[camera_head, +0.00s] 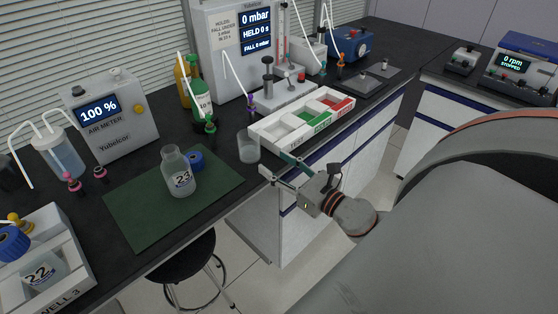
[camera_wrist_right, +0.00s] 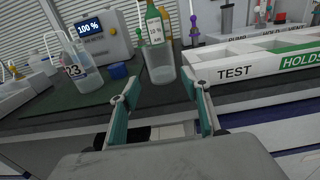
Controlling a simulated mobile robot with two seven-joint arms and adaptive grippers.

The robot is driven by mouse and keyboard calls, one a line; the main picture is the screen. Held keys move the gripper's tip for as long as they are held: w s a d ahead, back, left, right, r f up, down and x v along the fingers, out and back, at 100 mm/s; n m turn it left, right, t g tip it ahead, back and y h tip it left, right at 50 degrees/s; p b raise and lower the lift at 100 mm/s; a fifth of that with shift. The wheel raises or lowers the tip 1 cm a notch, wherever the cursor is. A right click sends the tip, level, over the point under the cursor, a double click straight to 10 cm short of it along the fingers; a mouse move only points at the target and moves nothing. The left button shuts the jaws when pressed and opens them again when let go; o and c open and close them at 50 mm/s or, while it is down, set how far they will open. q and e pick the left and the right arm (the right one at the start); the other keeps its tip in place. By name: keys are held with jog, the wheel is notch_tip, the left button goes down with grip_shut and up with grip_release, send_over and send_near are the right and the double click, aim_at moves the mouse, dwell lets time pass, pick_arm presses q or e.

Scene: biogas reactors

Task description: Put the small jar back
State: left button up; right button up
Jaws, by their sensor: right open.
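A small clear open jar (camera_head: 248,147) stands upright and looks empty on the black bench, by the right edge of the green mat. In the right wrist view this jar (camera_wrist_right: 160,64) stands ahead, between the lines of the two fingers. My right gripper (camera_head: 275,165) is open and empty at the bench's front edge, just right of the jar and apart from it. Its teal-padded fingers (camera_wrist_right: 159,80) show spread in the wrist view. A larger clear bottle labelled 23 (camera_head: 180,178) stands uncapped on the mat, a blue cap (camera_head: 196,160) beside it. My left gripper is not seen.
A white tray with TEST and HOLDS sections (camera_head: 268,138) lies close beside the gripper. Bottle 22 (camera_head: 42,272) sits in a white holder at left. The green mat's front (camera_head: 150,225) is clear.

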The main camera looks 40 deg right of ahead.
jog(key=s+a+f+m+g+h, duration=0.1)
jog(key=s+a+f+m+g, duration=0.15)
jog(key=f+m, duration=0.55)
jog(key=s+a+f+m+g, duration=0.2)
jog(key=s+f+m, duration=0.2)
jog(key=f+m, duration=0.45)
jog(key=s+a+f+m+g+y, duration=0.1)
jog(key=s+a+f+m, duration=0.2)
jog(key=a+m, duration=0.4)
jog(key=s+a+f+m+g+y, duration=0.1)
jog(key=s+a+f+m, duration=0.3)
jog(key=m, duration=0.5)
notch_tip(320, 180, down, 3)
jog(key=a+g, duration=0.1)
jog(key=a, duration=0.1)
jog(key=shift+s+a+r, duration=0.15)
jog(key=shift+a+r, duration=0.05)
jog(key=shift+a, duration=0.15)
